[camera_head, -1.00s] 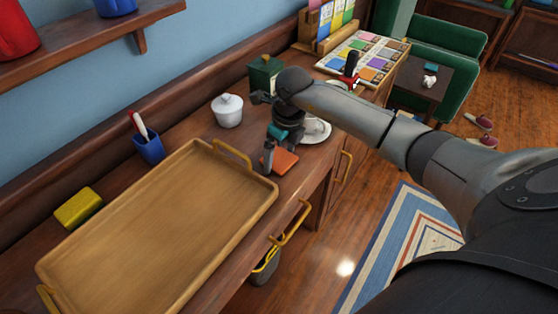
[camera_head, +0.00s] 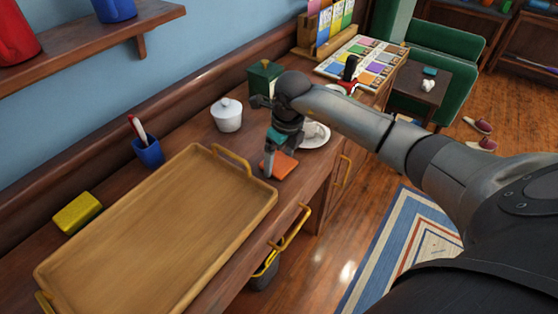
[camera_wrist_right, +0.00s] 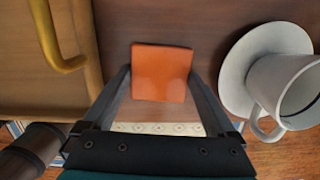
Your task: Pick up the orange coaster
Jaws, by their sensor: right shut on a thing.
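The orange coaster (camera_head: 284,166) is a flat square near the front edge of the wooden counter, between the tray and the saucer. My right gripper (camera_head: 269,172) reaches down onto it from above. In the right wrist view the coaster (camera_wrist_right: 162,72) lies between the two fingertips of the right gripper (camera_wrist_right: 160,84), which are shut on its left and right sides. The coaster still looks level with the counter; I cannot tell whether any gap is under it. My left gripper is not in view.
A wooden tray (camera_head: 262,205) with yellow handles lies left of the coaster. A white cup (camera_wrist_right: 285,88) on a saucer (camera_wrist_right: 236,75) stands close on the right. A white lidded pot (camera_head: 227,116) and green box (camera_head: 262,76) stand behind. Drawer handles stick out in front.

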